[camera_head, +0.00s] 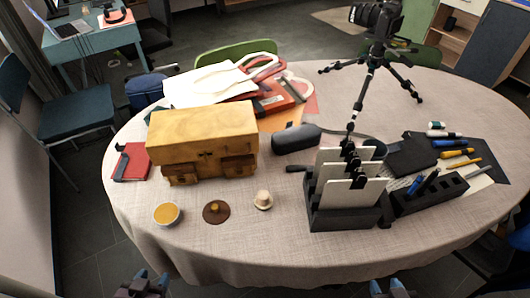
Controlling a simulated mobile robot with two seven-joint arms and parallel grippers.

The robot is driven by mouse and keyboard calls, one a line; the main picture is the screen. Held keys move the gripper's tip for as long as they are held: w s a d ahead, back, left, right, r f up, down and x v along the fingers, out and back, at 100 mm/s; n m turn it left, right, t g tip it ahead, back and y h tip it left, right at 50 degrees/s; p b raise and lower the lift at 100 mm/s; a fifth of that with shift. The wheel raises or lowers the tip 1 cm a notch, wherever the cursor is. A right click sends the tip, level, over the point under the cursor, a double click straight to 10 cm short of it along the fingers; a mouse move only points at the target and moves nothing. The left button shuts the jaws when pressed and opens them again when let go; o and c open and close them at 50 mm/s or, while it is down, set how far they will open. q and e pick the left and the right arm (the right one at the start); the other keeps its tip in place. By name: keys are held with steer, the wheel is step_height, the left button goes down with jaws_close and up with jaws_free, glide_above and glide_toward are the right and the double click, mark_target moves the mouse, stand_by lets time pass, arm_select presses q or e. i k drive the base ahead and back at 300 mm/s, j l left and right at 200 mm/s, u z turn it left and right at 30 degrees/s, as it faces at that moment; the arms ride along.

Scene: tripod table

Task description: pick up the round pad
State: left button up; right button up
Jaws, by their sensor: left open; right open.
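Small round objects lie near the table's front left edge. One is a shallow round piece with a yellow-orange top and pale rim (167,213), which looks most like the round pad. Right of it is a flat brown disc (216,212) with a small knob on top. Further right is a small cream knob-like piece (263,200). I cannot tell for sure which is the pad. My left gripper (153,277) is open and empty at the bottom edge, below and apart from the yellow-orange piece. My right gripper (387,286) is open and empty at the bottom, right of centre.
A wooden chest (203,135) stands behind the round pieces, with a red notebook (132,162) at its left. A black rack (345,215) with upright white cards stands at the right. A camera tripod (374,62) stands at the back. The front tablecloth (245,250) is clear.

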mark_target(263, 201)
steer(key=k+l+u, duration=0.2)
steer(key=u, duration=0.2)
steer(key=k+l+u, duration=0.35)
steer(key=k+u, duration=0.2)
steer(key=u, duration=0.2)
